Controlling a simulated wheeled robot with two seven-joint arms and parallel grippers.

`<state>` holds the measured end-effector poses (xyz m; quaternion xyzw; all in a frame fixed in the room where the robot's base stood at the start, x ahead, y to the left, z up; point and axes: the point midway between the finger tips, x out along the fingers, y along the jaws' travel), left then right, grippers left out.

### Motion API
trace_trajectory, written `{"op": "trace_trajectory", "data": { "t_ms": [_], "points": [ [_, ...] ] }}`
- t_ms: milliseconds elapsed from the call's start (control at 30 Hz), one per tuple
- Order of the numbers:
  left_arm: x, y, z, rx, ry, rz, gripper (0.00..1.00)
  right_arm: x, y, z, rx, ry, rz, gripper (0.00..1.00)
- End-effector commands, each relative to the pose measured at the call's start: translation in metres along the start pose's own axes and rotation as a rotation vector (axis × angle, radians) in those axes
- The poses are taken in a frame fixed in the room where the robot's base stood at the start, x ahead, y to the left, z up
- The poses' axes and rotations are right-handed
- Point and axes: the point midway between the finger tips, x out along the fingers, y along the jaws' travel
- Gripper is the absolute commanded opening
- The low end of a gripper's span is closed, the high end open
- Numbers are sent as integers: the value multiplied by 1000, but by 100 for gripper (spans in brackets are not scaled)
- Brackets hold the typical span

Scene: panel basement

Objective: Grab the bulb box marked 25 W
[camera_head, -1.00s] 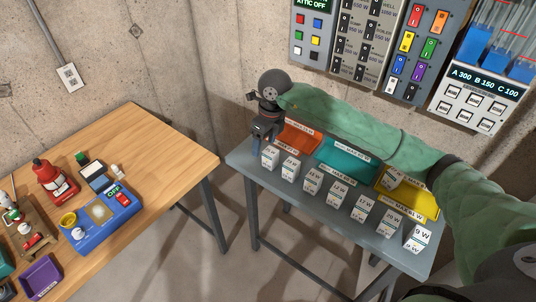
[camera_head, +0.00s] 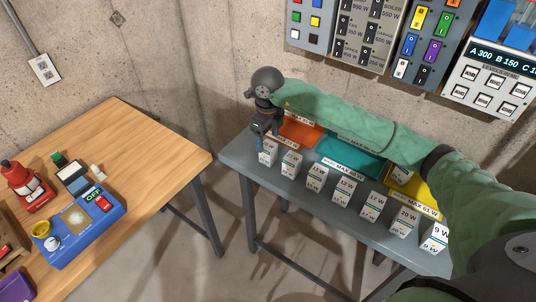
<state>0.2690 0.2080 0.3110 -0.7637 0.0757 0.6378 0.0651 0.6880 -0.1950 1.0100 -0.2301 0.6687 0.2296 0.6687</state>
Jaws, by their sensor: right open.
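A row of small white bulb boxes stands along the front of the grey table (camera_head: 238,158). Labels such as 11 W (camera_head: 315,177), 12 W (camera_head: 344,190), 17 W (camera_head: 372,205), 20 W (camera_head: 403,222) and 9 W (camera_head: 434,237) show. The labels on the leftmost box (camera_head: 267,153) and the second box (camera_head: 291,164) are too small to read surely, so I cannot tell which is 25 W. My right gripper (camera_head: 261,141) is open, pointing down at the leftmost box, its fingers just above or beside its top. Contact is unclear. My left gripper is out of view.
Behind the boxes lie an orange tray (camera_head: 301,134), a teal tray (camera_head: 350,160) and a yellow tray (camera_head: 424,197); my right arm covers parts of them. Switch panels (camera_head: 365,32) hang on the wall. A wooden table (camera_head: 140,150) with a blue device (camera_head: 95,232) stands left.

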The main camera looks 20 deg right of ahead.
Motion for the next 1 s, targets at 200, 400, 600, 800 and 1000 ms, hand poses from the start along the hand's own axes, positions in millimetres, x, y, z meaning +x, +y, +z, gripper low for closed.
{"op": "trace_trajectory", "data": {
  "t_ms": [200,400,600,800,1000],
  "points": [
    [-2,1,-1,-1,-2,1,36,14,0,-1,1,0,0,67],
    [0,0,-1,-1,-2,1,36,42,2,-4,-1,1,1,67],
    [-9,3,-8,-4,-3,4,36,58,1,-3,1,-1,-1,67],
    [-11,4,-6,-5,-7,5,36,57,1,-3,0,-1,-1,63],
    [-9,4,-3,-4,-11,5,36,57,1,-3,0,-1,0,24]
  ]
}}
